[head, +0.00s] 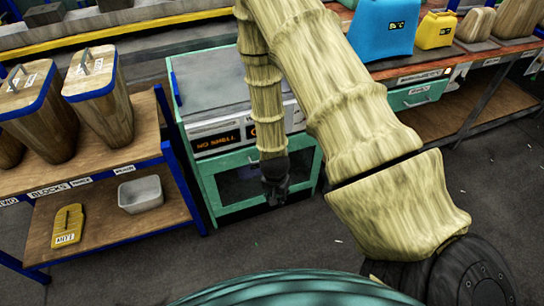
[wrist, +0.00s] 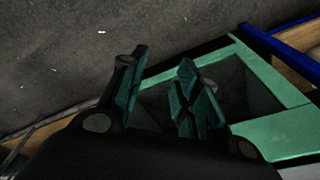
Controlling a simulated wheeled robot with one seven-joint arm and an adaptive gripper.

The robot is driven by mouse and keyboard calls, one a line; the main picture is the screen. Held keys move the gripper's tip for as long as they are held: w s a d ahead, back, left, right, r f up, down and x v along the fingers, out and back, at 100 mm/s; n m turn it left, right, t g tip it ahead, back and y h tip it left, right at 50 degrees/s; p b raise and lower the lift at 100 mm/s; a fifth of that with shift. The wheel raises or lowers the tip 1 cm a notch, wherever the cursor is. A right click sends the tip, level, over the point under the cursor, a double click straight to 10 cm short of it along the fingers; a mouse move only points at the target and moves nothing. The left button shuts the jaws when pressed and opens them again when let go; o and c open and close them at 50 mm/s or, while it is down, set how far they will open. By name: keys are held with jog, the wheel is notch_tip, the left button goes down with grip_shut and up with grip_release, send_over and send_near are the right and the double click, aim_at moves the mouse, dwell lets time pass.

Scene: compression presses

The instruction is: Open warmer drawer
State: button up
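The warmer (head: 215,85) is a cabinet with a grey top, a "NO SHELL" display and a green-framed front. Its lower front, the drawer (head: 228,207), has a dark window panel and looks closed. In the wrist view the drawer's green frame (wrist: 275,77) runs diagonally around a dark panel. My gripper (head: 275,195) is at the right half of the drawer front and hides part of it. In the wrist view my gripper (wrist: 162,88) has its teal-padded fingers apart, overlapping the frame. A small grey rounded part shows behind the right finger.
A wooden shelf with blue posts (head: 98,219) stands close on the left, holding wooden bins, a grey tray (head: 140,194) and a yellow block (head: 68,226). A bench with blue and yellow containers (head: 384,28) is at the right. The floor (head: 480,170) at right is open.

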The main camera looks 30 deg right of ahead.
jog(key=w+d+r+m+t+b, duration=0.1)
jog(key=w+d+r+m, duration=0.35)
jog(key=w, duration=0.35)
jog(key=w+d+r+m+b, duration=0.1)
jog(key=w+d+r+m, duration=0.35)
jog(key=w+r, duration=0.2)
jog(key=shift+y, duration=0.4)
jog(key=shift+w+f+p, duration=0.1)
jog(key=shift+w+f, duration=0.35)
jog(key=shift+f, duration=1.35)
jog(key=shift+w+f+p, duration=0.1)
jog(key=shift+w+f, duration=0.3)
jog(key=shift+f, duration=1.45)
jog(key=shift+w+f+p, duration=0.1)
jog(key=shift+w+f, duration=0.35)
jog(key=shift+f, duration=1.35)
grip_shut()
